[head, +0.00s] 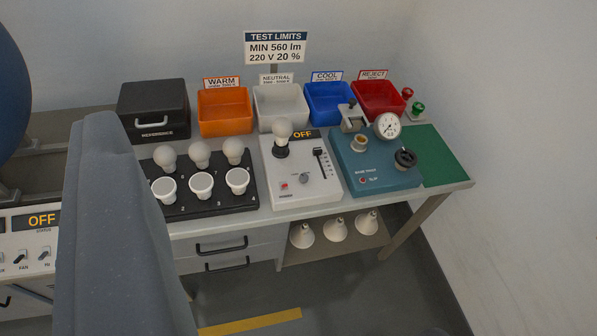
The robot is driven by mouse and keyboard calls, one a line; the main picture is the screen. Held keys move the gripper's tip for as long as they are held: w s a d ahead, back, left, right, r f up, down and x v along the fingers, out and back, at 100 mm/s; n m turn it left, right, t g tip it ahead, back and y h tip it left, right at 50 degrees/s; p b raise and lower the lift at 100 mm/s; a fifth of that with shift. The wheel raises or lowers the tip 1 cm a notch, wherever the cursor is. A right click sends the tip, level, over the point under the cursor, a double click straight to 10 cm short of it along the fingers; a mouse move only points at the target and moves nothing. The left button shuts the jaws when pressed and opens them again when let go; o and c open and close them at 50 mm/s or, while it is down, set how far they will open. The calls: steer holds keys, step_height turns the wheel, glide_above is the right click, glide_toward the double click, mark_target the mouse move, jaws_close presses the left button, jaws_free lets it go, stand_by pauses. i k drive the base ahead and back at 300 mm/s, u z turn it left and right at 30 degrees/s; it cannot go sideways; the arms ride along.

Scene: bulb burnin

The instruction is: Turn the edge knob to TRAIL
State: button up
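A white tester box (312,193) stands on the bench in the middle of the view, with a frosted bulb (282,130) upright in its socket and a display reading OFF. On its face are a small grey knob (304,178), a red button (284,186) and a slider (321,163). A teal unit (375,178) to its right carries a larger black knob (405,158). I cannot read a TRAIL mark on either knob, nor tell where they point. My gripper's fingers do not show in this view.
A large grey shape (112,240) blocks the left foreground and partly hides a panel (25,262) with switches. A black tray (215,197) holds several bulbs. Orange (225,110), white, blue and red bins line the back. The floor (350,290) before the bench looks clear.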

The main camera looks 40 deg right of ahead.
mark_target(303, 178)
steer(key=i, duration=0.85)
steer(key=z, duration=0.05)
